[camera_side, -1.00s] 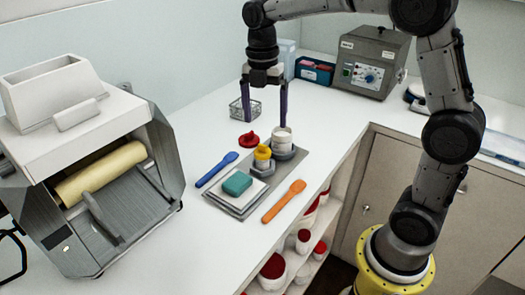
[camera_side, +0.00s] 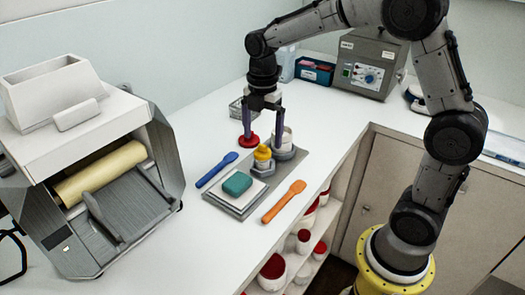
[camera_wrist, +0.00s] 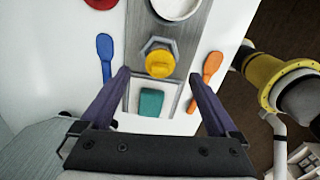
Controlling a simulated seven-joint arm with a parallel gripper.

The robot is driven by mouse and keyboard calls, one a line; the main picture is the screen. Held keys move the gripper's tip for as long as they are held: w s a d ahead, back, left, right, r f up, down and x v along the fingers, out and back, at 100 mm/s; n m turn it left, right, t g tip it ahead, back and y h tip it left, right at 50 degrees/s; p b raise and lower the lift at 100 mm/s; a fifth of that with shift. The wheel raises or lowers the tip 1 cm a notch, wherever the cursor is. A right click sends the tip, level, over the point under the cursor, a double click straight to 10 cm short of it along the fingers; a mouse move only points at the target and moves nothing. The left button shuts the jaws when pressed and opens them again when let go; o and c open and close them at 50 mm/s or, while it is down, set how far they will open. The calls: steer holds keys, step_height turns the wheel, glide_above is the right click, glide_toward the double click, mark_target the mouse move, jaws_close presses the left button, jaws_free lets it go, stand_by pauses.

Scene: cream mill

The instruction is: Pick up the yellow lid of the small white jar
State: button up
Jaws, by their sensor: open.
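The yellow lid (camera_side: 262,152) sits on top of the small white jar, which stands on a grey hexagonal base (camera_side: 262,167) on a grey tray (camera_side: 238,208). In the wrist view the yellow lid (camera_wrist: 159,64) is seen from above and hides most of the jar. My gripper (camera_side: 263,137) is open and empty, its purple fingers wide apart above and just behind the lid in the side view. In the wrist view my gripper (camera_wrist: 158,72) shows its fingertips on either side, level with the lower part of the lid.
A larger white jar (camera_side: 285,138) stands on the tray close behind the lid. A red lid (camera_side: 248,141) lies on the counter to the left. A teal block (camera_side: 237,183), a blue spatula (camera_side: 216,170) and an orange spatula (camera_side: 284,202) lie nearby. A roller mill (camera_side: 85,165) stands at left.

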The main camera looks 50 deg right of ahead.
mark_target(262, 145)
steer(key=shift+f, duration=1.95)
steer(key=c, duration=1.4)
steer(key=shift+r, duration=0.1)
steer(key=shift+r, duration=0.2)
steer(key=r, duration=0.3)
steer(key=shift+s+r, duration=0.15)
steer(key=shift+s, duration=0.1)
steer(key=s+a+r, duration=0.1)
steer(key=s+r, duration=0.8)
steer(key=s, duration=0.4)
steer(key=shift+s+r, duration=0.25)
steer(key=shift+r, duration=0.05)
